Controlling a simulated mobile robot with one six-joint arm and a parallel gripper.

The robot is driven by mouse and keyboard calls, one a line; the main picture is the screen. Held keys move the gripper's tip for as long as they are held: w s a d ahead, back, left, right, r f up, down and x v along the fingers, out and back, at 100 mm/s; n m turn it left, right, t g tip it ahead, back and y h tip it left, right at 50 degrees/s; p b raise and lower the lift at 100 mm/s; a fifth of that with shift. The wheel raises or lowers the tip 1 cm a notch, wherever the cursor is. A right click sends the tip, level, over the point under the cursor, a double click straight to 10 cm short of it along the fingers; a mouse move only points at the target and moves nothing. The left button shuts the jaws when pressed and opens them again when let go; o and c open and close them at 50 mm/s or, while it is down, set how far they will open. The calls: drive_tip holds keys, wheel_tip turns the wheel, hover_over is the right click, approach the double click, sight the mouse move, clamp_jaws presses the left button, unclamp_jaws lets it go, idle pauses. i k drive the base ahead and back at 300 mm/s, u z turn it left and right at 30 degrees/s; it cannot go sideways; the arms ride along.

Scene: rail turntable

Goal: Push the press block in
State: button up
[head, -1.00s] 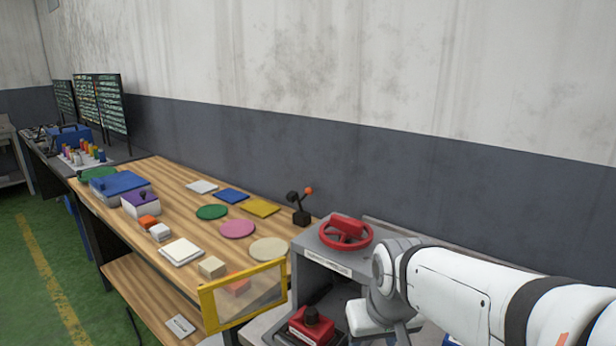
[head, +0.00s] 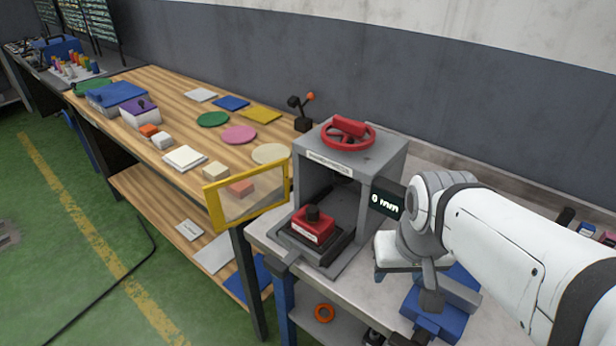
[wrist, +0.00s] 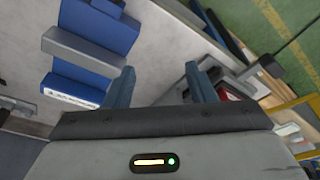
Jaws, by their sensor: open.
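The press block (head: 313,230) is red with a black knob on top. It sits on a dark tray at the front opening of the grey press housing (head: 381,168), partly out of it. A red handwheel (head: 347,134) is on top of the housing. My gripper (wrist: 160,85) is open, with two blue-grey fingers and nothing between them in the wrist view. In the head view my arm comes in from the right and its end is to the right of the press, apart from the block. A bit of red shows beside the right finger in the wrist view.
A yellow-framed clear guard (head: 214,208) stands swung open left of the press. A small display (head: 386,201) reads 0 mm on the press's right side. The wooden table (head: 160,96) carries coloured plates and blocks.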

sight(299, 246)
drive_tip(key=z, duration=0.05)
drive_tip(key=k, duration=0.55)
drive_tip(key=u, duration=1.25)
drive_tip(key=i, duration=0.55)
drive_tip(key=z, duration=0.15)
